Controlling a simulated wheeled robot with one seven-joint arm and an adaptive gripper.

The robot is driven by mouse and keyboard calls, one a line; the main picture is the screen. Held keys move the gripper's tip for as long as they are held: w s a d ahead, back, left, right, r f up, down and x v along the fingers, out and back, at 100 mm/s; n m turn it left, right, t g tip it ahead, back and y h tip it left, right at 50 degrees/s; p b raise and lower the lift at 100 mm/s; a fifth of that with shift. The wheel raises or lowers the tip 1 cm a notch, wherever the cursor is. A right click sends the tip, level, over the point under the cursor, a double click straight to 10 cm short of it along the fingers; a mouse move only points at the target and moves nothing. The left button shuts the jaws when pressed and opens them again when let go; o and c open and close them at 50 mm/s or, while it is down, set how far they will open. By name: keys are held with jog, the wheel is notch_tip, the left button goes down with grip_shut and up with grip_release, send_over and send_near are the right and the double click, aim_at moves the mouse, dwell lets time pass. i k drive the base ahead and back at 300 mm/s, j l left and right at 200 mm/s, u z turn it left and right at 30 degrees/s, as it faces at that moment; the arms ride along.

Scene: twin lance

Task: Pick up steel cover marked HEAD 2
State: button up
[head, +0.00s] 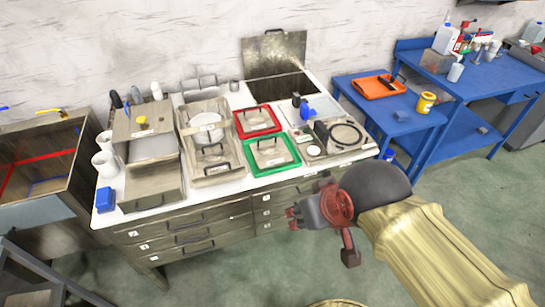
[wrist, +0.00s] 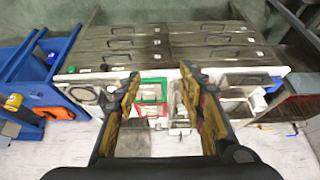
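Several steel covers with dark handles lie on the bench. One is in the red tray (head: 240,133), one in the green tray (head: 293,163), and others (head: 214,170) are in the steel frame left of them. The labels are too small to read, so I cannot tell which cover is marked HEAD 2. My gripper (head: 322,238) is in front of the bench, apart from the covers. In the wrist view my gripper (wrist: 160,88) is open and empty, with the green tray (wrist: 138,94) and red tray (wrist: 137,110) showing between and beyond its fingers.
The steel bench (head: 190,238) has drawers along its front. A black cable coil (head: 345,136) lies at its right end, a blue block (head: 105,199) at its left. A blue table (head: 405,122) with an orange tray (head: 378,87) stands right.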

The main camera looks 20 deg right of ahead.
aim_at(274, 152)
jog(key=i+j+z, duration=0.15)
jog(key=i+j, duration=0.15)
jog(key=i+j+z, duration=0.35)
jog(key=i+j, duration=0.2)
jog(key=j, duration=0.25)
jog(key=i+j+z, duration=0.15)
jog(key=j, duration=0.25)
jog(key=i, duration=0.15)
